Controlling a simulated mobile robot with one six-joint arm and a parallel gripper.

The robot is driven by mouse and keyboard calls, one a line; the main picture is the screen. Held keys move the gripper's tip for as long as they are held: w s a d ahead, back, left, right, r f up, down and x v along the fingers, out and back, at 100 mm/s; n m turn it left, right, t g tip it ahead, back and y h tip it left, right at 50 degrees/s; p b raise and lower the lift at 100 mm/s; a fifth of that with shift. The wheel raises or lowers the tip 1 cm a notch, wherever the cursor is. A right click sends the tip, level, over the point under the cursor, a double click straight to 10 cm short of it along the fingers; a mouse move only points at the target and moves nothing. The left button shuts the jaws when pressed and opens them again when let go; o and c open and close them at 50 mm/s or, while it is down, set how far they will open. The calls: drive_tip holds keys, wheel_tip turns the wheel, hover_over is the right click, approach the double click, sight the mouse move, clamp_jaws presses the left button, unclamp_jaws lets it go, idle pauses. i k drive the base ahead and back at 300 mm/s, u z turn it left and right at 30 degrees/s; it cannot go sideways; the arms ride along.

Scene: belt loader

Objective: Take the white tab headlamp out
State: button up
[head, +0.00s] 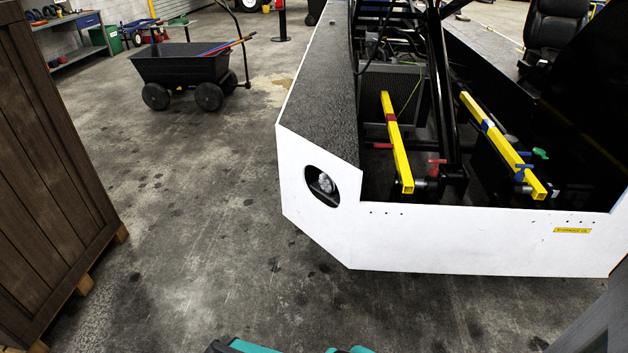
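A round headlamp (325,184) sits in a dark oval opening in the left front corner of the white belt loader body (440,240). Its face looks clear and silvery. It is too small here to make out a white tab. The opening shows a dark gap around the lamp. My gripper does not show in this view. Teal and black parts at the bottom edge look like mine, but I cannot tell which parts they are.
A wooden crate (50,170) stands close on the left. A black cart (190,68) stands behind on the left. Yellow bars (395,140) lie inside the loader. The floor (200,230) between crate and loader is clear. A grey surface (600,320) fills the bottom right corner.

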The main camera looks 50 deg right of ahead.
sight(328, 186)
drive_tip(key=u, duration=0.25)
drive_tip(key=i, duration=1.35)
drive_tip(key=z, duration=0.4)
